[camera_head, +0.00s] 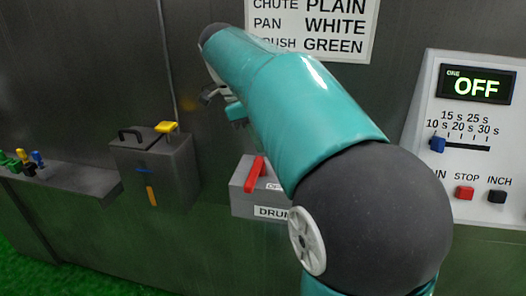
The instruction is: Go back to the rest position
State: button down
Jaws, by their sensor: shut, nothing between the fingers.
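My arm reaches from the bottom right up to the upper middle of the head view. My gripper (208,96) shows small and partly hidden behind the forearm. It is shut and holds nothing. It is in front of the dark machine wall (90,75), above and left of the red lever (255,174) and apart from it.
A grey box (160,173) with a black handle and a yellow knob (166,127) is at left. A shelf (75,178) bears several coloured pegs. The red lever's box has a DRUM label, partly hidden. A control panel (430,170) reading OFF is at right. A sign (330,25) is above.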

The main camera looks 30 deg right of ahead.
dwell(0.5)
jog(key=s+a+f+n+t+y, duration=0.1)
jog(key=s+a+f+n+t, duration=0.3)
jog(key=s+f+n, duration=0.3)
jog(key=s+a+f+n+t+y, duration=0.2)
jog(key=s+a+f+n, duration=0.3)
jog(key=n, duration=1.3)
jog(key=s+f+t, duration=0.1)
jog(key=s, duration=0.3)
jog(key=shift+s+a+f+t, duration=0.25)
jog(key=shift+s+f+t, duration=0.05)
jog(key=shift+f+t, duration=0.1)
